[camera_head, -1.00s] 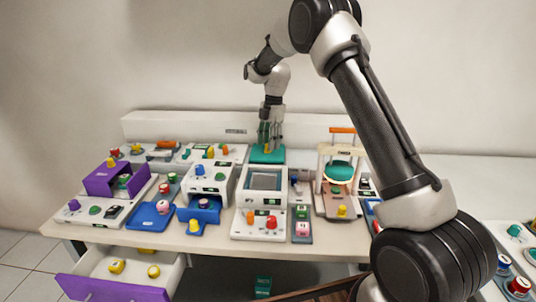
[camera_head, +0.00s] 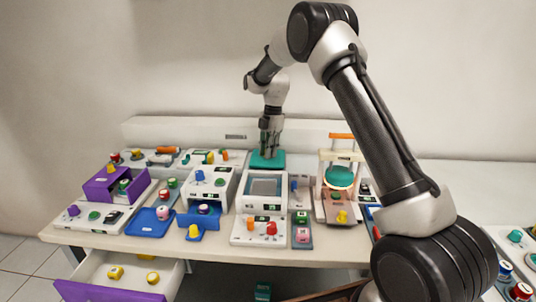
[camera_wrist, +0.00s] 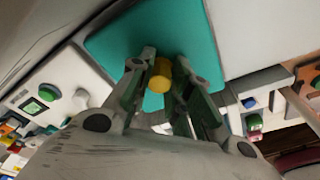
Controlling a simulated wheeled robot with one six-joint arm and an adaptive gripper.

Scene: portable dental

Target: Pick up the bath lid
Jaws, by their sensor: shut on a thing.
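The bath lid (camera_head: 258,164) is a flat teal plate behind the white bath (camera_head: 264,186). It also shows in the wrist view (camera_wrist: 115,42), with a yellow knob (camera_wrist: 160,76) on it. My gripper (camera_head: 269,150) points straight down over the lid. In the wrist view its fingers (camera_wrist: 163,66) are on either side of the knob and shut on it. In the head view the fingers hide the knob. I cannot tell whether the lid touches the surface beneath it.
A white device with a round green disc (camera_head: 339,177) and orange top handle stands to the right. A blue-fronted white unit (camera_head: 208,180) and a purple box (camera_head: 101,188) stand to the left. An open drawer (camera_head: 110,289) sticks out at lower left. The wall behind is bare.

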